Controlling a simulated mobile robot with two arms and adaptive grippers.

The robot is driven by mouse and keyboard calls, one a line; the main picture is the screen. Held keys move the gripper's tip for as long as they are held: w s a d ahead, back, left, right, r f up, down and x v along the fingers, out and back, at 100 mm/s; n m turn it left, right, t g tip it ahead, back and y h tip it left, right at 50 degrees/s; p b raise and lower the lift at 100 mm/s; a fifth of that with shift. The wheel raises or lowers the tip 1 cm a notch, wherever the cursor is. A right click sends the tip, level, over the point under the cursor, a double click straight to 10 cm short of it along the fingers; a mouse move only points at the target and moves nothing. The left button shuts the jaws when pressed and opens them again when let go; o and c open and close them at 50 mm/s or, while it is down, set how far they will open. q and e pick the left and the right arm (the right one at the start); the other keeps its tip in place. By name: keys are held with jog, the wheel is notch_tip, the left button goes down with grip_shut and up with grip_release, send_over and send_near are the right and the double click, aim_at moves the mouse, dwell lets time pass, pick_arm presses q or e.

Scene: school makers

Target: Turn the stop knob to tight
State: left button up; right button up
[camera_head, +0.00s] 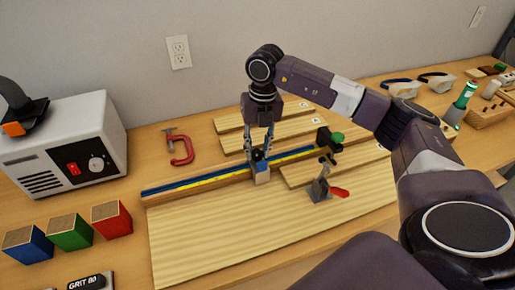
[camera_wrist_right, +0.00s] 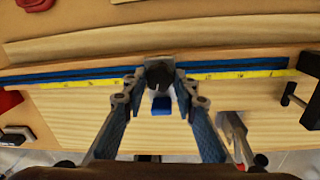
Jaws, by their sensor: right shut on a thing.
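The stop block (camera_head: 262,174) sits on the blue and yellow rail along the wooden fence, near its middle. Its black knob (camera_head: 258,155) is on top, and the knob also shows from above in the right wrist view (camera_wrist_right: 160,74). My right gripper (camera_head: 258,151) comes down over the stop from above. Its fingers are closed on the knob, one on each side, and in the wrist view the right gripper (camera_wrist_right: 160,82) holds it between its fingertips. A blue part (camera_wrist_right: 161,105) of the stop shows just in front of the knob. My left gripper is not in view.
A toggle clamp with a red handle (camera_head: 340,192) stands right of the stop on the board. A green-knobbed fixture (camera_head: 337,138) is at the rail's right end. A red C-clamp (camera_head: 181,150) lies behind. Colored blocks (camera_head: 111,219) stand at left.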

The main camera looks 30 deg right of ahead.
aim_at(260, 151)
jog(key=shift+w+r, duration=0.2)
jog(key=shift+r, duration=0.05)
jog(key=o, duration=1.2)
jog(key=shift+s+f, duration=0.1)
jog(key=shift+c, duration=0.2)
notch_tip(260, 151, up, 12)
jog(key=shift+s+d, duration=0.2)
jog(key=shift+d, duration=0.2)
